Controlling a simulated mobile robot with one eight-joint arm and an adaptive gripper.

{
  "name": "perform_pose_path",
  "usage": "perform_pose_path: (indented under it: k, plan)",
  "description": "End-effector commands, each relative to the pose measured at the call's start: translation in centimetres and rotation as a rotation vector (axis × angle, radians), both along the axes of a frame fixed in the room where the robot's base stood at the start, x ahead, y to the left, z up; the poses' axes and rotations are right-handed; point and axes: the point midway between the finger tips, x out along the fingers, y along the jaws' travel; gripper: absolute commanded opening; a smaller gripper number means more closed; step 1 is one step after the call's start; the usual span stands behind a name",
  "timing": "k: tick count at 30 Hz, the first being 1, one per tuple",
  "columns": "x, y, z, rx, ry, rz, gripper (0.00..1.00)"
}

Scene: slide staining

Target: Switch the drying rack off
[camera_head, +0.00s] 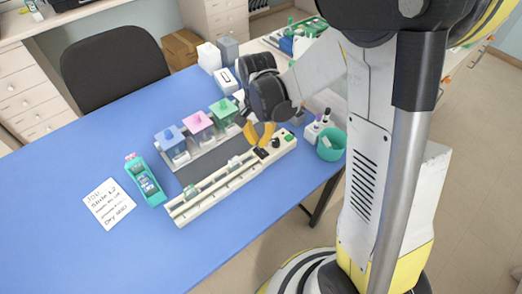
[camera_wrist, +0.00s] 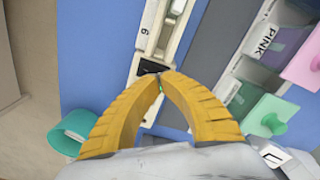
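The drying rack (camera_head: 215,190) is a long cream bar with a slotted channel, lying on the blue table. Its right end carries a black switch plate (camera_head: 261,153), a dark knob and a green button (camera_head: 289,137). My gripper (camera_head: 258,144) has its yellow fingers pointing down just above this end, near the switch plate. In the wrist view my gripper (camera_wrist: 160,79) has its fingertips together, with nothing seen held. The black plate (camera_wrist: 148,68) lies just beyond the tips, partly hidden. A bit of green shows between the fingers. Contact and switch position cannot be told.
Staining jars with blue (camera_head: 171,135), pink (camera_head: 197,122) and green lids stand behind the rack. A teal cup (camera_head: 331,144) and small bottles stand right of it. A teal slide holder (camera_head: 145,180) and a note (camera_head: 108,204) lie left. The front table is clear.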

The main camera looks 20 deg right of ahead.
Motion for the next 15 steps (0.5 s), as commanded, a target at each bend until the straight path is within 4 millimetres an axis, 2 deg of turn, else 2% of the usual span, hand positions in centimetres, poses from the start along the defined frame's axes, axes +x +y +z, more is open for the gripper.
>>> perform_pose_path:
  k: [15]
  plan:
    - [0.00,0.00,-0.84,0.000,0.000,0.000,0.00]
